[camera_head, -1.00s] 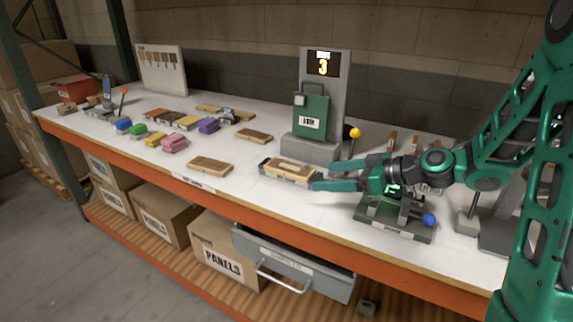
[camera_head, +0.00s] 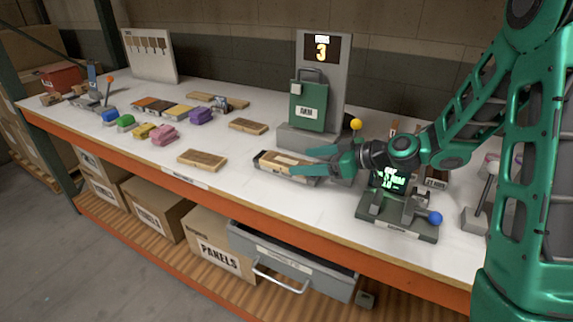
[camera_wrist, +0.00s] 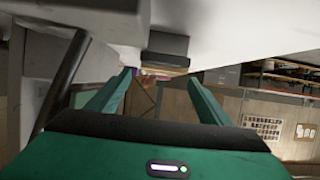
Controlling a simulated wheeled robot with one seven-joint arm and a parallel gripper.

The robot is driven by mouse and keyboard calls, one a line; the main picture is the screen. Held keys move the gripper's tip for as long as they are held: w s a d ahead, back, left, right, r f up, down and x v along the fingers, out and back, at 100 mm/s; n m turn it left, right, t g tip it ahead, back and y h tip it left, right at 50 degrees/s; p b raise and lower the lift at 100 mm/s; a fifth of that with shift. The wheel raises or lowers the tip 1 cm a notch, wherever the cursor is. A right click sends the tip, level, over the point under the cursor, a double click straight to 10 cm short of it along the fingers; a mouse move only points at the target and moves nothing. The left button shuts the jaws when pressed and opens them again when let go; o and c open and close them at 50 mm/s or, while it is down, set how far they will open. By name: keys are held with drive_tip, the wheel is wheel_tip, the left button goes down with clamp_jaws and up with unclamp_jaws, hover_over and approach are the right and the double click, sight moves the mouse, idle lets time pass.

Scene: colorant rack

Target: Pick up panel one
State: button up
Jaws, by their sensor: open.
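Several wooden panels lie on the white bench; I cannot read which is panel one. The nearest panel (camera_head: 285,163) has a dark end piece and lies flat in front of the grey stand. My open gripper (camera_head: 300,161) reaches in from the right, its fingers pointing left at this panel's right end. They overlap it in the head view; contact is unclear. In the wrist view, a brown piece with a dark block (camera_wrist: 166,50) shows beyond and between the open fingertips (camera_wrist: 160,80). Two more panels lie to the left, one nearer the front edge (camera_head: 202,160) and one farther back (camera_head: 248,126).
A grey stand (camera_head: 320,75) with a "3" display and a green case (camera_head: 308,105) rises behind. A dark fixture with a blue knob (camera_head: 435,218) sits below my wrist. Coloured blocks (camera_head: 163,135) stand left. The bench is clear between the front-left panel and front edge.

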sight(288, 161)
drive_tip(key=x, duration=0.5)
drive_tip(key=shift+a+r, duration=0.1)
drive_tip(key=shift+c, duration=0.6)
drive_tip(key=c, duration=1.2)
drive_tip(key=shift+o, duration=0.2)
drive_tip(key=shift+r, duration=0.1)
